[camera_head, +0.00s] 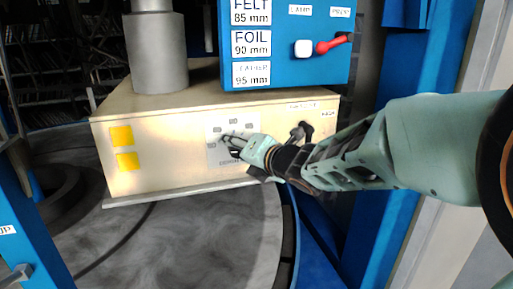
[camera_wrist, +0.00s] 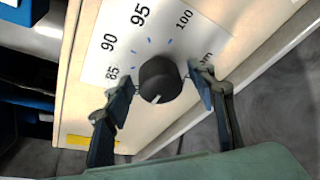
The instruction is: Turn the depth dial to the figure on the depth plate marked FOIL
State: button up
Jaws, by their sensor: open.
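The depth dial (camera_wrist: 160,78) is a round dark knob on a white scale plate (camera_wrist: 100,62) reading 85, 90, 95 and 100 mm. A short white mark shows on its lower edge in the wrist view, on the side away from the 95. My gripper (camera_wrist: 161,84) is open, one finger on each side of the dial, with gaps visible. In the head view my gripper (camera_head: 232,145) is at the scale plate and hides the dial. The depth plate (camera_head: 251,43) stands above on a blue panel; its FOIL row reads 90 mm.
The dial is on the front of a cream box (camera_head: 165,150) with two yellow squares. A dark knob (camera_head: 301,131) sits right of my gripper, close to my arm. The blue panel (camera_head: 290,68) carries a white button and a red lever (camera_head: 331,44).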

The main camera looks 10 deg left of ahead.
dwell(0.3)
jog(key=c, duration=1.2)
jog(key=shift+o, duration=0.2)
